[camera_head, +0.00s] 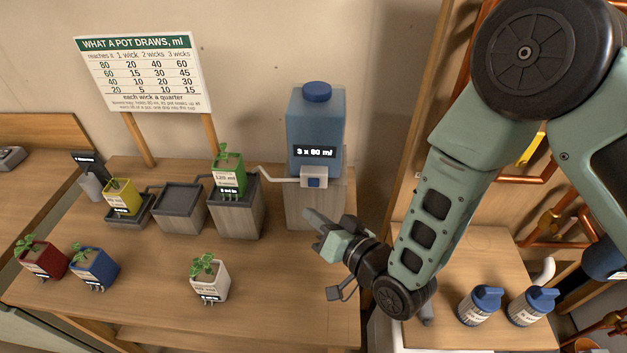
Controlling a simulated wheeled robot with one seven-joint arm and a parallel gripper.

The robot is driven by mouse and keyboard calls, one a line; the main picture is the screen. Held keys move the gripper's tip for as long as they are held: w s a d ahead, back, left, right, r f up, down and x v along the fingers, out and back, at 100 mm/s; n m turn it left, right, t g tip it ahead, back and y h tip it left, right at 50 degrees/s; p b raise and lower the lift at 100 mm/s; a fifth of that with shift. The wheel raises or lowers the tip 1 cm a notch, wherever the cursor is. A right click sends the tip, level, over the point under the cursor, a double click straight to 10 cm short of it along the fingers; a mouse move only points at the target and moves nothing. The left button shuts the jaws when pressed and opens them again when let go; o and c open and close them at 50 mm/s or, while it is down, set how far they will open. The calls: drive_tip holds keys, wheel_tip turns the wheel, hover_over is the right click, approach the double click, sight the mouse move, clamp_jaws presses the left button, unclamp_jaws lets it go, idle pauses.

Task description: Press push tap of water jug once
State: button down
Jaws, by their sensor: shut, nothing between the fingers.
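The water jug (315,122) is a translucent blue container with a blue cap, standing on a wooden block (303,208) at the back of the bench. Its display reads "3 x 80 ml". The push tap (314,182) is a white box with a blue button on the jug's lower front. My gripper (308,213) is shut and empty. In the picture its tip lies below the tap, in front of the wooden block, apart from the button. The exact depth gap between them is hard to tell.
A spout pipe runs left from the tap to a green pot (229,170) on a tall block. Two blue-capped bottles (480,304) are at right.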

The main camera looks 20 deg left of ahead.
sight(303, 182)
drive_tip(key=shift+w+a+b, duration=0.1)
drive_tip(key=shift+w+a, duration=0.1)
drive_tip(key=shift+w, duration=0.65)
drive_tip(key=shift+w+a+b, duration=0.15)
drive_tip(key=shift+w+a, duration=0.05)
drive_tip(key=shift+w, duration=0.65)
drive_tip(key=shift+w+a+b, duration=0.1)
drive_tip(key=shift+w+a, duration=0.1)
drive_tip(key=shift+w, duration=0.65)
drive_tip(key=shift+w, duration=0.15)
drive_tip(key=shift+w+a+b, duration=0.1)
drive_tip(key=shift+w+b, duration=0.1)
drive_tip(key=shift+b, duration=0.15)
drive_tip(key=shift+w+a, duration=0.1)
drive_tip(key=shift+w, duration=0.3)
idle(0.4)
idle(0.3)
drive_tip(key=shift+s+d+b, duration=0.2)
drive_tip(key=shift+s+b, duration=0.25)
drive_tip(key=shift+s, duration=0.35)
drive_tip(key=shift+s+d+b, duration=0.15)
drive_tip(key=shift+s+d, duration=0.05)
drive_tip(key=shift+s, duration=0.6)
drive_tip(key=shift+s+d+b, duration=0.15)
drive_tip(key=shift+s+d, duration=0.05)
drive_tip(key=shift+s, duration=0.65)
drive_tip(key=shift+s+d+b, duration=0.15)
drive_tip(key=shift+s+d, duration=0.05)
drive_tip(key=shift+s, duration=0.6)
